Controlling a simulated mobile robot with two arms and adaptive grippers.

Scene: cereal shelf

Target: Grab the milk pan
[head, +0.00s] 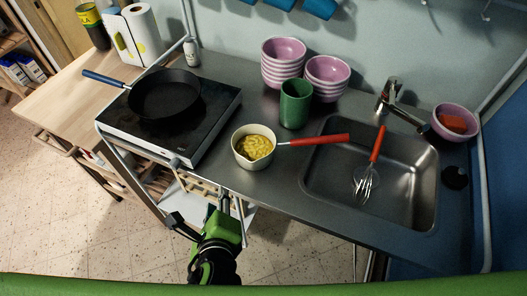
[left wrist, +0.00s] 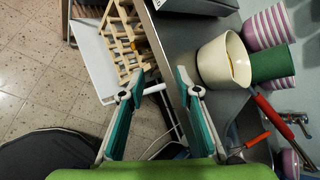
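The milk pan (head: 246,162) is cream coloured with a red handle and yellow food inside. It stands upright on the metal counter, left of the sink, with its handle pointing right. It also shows in the left wrist view (left wrist: 211,66), at upper right. My left gripper (head: 200,208) is in front of the counter edge, nearer to me than the pan and to its left. In the left wrist view the left gripper's (left wrist: 160,92) fingers are spread, with nothing held between them; the pan is beyond and to the right. My right gripper is not in view.
A green cup (head: 295,104) and striped bowls (head: 284,64) stand behind the pan. A black frying pan (head: 165,95) sits on the stove (head: 205,125) to the left. A red-handled whisk (head: 376,147) lies in the sink (head: 405,195). A wooden rack (left wrist: 122,40) is below the counter.

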